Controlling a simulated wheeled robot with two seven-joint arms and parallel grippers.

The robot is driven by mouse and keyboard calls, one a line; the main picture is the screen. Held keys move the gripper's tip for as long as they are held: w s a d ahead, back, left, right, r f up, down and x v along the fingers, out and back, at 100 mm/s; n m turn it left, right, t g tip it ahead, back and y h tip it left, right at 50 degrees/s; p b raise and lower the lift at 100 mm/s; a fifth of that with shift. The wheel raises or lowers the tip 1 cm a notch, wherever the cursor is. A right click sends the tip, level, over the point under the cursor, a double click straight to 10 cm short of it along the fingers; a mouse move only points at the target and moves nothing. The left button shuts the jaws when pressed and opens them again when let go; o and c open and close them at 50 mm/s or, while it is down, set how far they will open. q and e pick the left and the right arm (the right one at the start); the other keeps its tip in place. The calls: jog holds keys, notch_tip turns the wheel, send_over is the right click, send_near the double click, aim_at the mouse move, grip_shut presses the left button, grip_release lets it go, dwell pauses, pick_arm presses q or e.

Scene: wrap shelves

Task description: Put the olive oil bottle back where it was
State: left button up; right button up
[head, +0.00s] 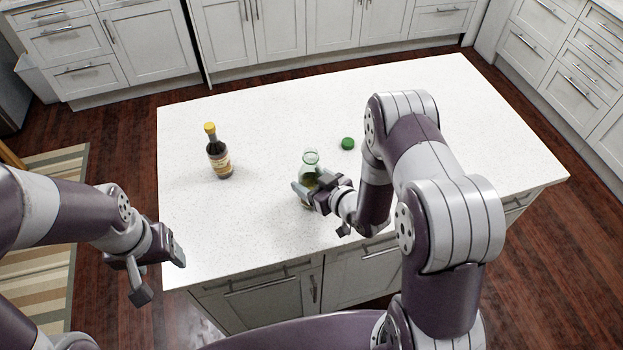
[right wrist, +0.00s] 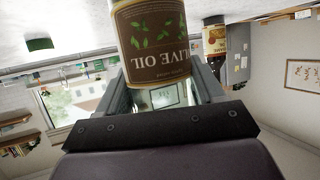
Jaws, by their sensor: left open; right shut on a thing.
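The olive oil bottle (head: 310,160) is clear greenish glass with an open, uncapped neck, upright over the front middle of the white island. My right gripper (head: 311,192) is shut on its body; the fingers (right wrist: 160,88) lie on either side of it in the right wrist view. There its "OLIVE OIL" label (right wrist: 152,40) appears upside down. The base is hidden, so I cannot tell whether it touches the counter. My left gripper (head: 160,272) is open and empty, off the island's front left corner.
A dark bottle with a yellow cap (head: 219,158) stands on the island (head: 265,120) to the left. A green cap (head: 347,143) lies behind and right of the oil bottle. The island's back and right are clear. Cabinets (head: 150,45) line the room.

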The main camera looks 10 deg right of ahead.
jog(key=shift+a, duration=0.15)
jog(key=shift+f, duration=0.15)
jog(key=o, duration=1.4)
jog(key=shift+s, duration=0.1)
jog(key=shift+o, duration=0.2)
